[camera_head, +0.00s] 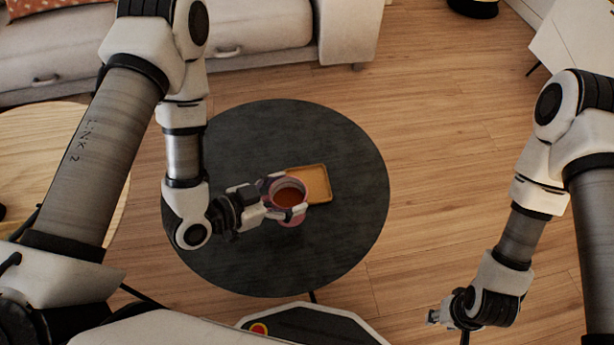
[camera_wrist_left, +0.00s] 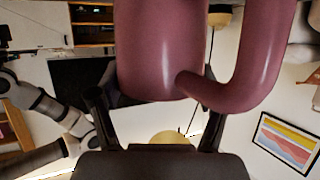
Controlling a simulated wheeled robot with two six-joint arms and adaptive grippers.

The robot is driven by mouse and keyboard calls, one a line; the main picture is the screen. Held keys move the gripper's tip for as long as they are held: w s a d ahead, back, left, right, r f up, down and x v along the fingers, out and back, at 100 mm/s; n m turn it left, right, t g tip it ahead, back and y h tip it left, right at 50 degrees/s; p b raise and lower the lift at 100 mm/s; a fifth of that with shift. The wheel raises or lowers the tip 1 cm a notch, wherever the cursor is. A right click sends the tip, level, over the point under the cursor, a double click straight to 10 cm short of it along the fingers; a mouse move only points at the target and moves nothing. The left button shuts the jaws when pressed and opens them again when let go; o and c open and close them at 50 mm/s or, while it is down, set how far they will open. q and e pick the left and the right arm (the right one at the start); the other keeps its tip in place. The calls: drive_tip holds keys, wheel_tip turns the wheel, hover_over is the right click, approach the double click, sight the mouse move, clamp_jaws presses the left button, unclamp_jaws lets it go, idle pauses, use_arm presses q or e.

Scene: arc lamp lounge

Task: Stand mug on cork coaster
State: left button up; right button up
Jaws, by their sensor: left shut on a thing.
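A mauve-pink mug (camera_head: 289,221) with a dark reddish inside is upright in my left gripper (camera_head: 284,205), over the middle of the dark round table. My left gripper is shut on the mug, its fingers on either side of it. In the left wrist view the mug (camera_wrist_left: 160,50) fills the top, its handle to the right. My right gripper (camera_head: 440,315) is off to the lower right, away from the table.
The dark round table (camera_head: 340,245) is otherwise clear. A light sofa (camera_head: 260,30) stands behind it and a pale wooden round table (camera_head: 40,150) is at the left. Open wooden floor (camera_head: 440,130) lies to the right.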

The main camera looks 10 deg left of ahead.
sight(291, 182)
use_arm(q)
drive_tip(key=w+b, duration=0.1)
drive_tip(key=w+f+b, duration=0.1)
drive_tip(key=w+b, duration=0.2)
drive_tip(key=b, duration=0.1)
drive_tip(key=shift+w+d+f, duration=0.2)
drive_tip(key=shift+d, duration=0.15)
drive_tip(key=w+f+b, duration=0.1)
drive_tip(key=w, duration=0.1)
drive_tip(key=w+f+b, duration=0.1)
drive_tip(key=w, duration=0.1)
drive_tip(key=w+d+f+b, duration=0.1)
drive_tip(key=w, duration=0.1)
drive_tip(key=shift+w+f, duration=0.2)
drive_tip(key=shift+w, duration=0.05)
drive_tip(key=shift+r, duration=0.15)
drive_tip(key=o, duration=1.6)
